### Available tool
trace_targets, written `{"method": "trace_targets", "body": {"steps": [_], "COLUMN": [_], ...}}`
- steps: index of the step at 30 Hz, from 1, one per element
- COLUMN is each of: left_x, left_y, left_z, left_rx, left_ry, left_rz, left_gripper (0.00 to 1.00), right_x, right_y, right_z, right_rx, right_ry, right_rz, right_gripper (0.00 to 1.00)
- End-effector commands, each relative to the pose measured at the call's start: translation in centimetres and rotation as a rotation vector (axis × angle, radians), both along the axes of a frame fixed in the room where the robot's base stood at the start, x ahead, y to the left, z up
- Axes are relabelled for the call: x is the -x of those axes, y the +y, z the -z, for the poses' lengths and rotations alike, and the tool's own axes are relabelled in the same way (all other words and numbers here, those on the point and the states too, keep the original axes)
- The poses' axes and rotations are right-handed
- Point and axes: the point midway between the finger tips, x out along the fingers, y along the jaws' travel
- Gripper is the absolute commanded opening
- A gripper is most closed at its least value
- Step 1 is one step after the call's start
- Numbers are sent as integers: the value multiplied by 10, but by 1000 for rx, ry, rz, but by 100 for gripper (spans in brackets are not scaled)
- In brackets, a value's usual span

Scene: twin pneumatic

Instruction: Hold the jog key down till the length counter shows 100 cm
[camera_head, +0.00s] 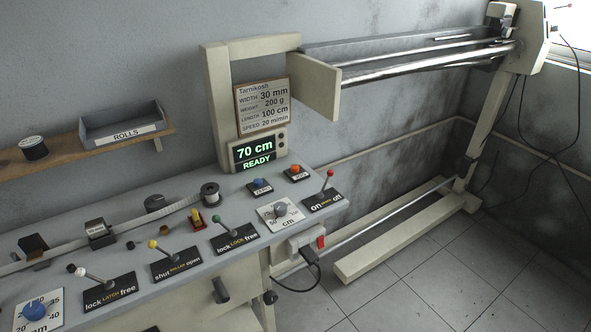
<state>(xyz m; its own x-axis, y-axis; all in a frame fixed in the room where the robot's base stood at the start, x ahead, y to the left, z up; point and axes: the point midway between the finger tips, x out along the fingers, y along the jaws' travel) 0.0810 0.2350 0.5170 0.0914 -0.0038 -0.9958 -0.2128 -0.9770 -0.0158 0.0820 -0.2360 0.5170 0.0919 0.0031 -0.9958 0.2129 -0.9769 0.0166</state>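The length counter (256,152) is a dark display with green text reading "70 cm" and "READY", at the back of the machine's panel. Nothing touches either key. A card (263,105) above the counter lists width 30 mm, weight 200 g, length 100 cm and speed 20 m/min. Neither of my grippers is in view.
Levers with white (81,271), yellow (153,244), green (216,219) and red (330,173) knobs stand along the panel's front. A grey cm dial (280,210) sits near the keys. A ROLLS box (122,127) is on the shelf.

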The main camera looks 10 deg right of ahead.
Motion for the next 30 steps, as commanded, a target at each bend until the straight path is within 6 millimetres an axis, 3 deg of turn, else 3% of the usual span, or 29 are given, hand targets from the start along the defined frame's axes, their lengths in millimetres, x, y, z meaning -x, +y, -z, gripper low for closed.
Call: {"method": "trace_targets", "body": {"steps": [3,12,30], "left_x": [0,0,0], "left_y": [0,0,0], "left_z": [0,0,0], "left_rx": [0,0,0], "left_ry": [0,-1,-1], "left_rz": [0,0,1], "left_gripper": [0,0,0], "right_x": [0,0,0], "right_y": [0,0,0], "right_z": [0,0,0], "right_rx": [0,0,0], "right_ry": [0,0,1], "right_rz": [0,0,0], "right_gripper": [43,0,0]}}
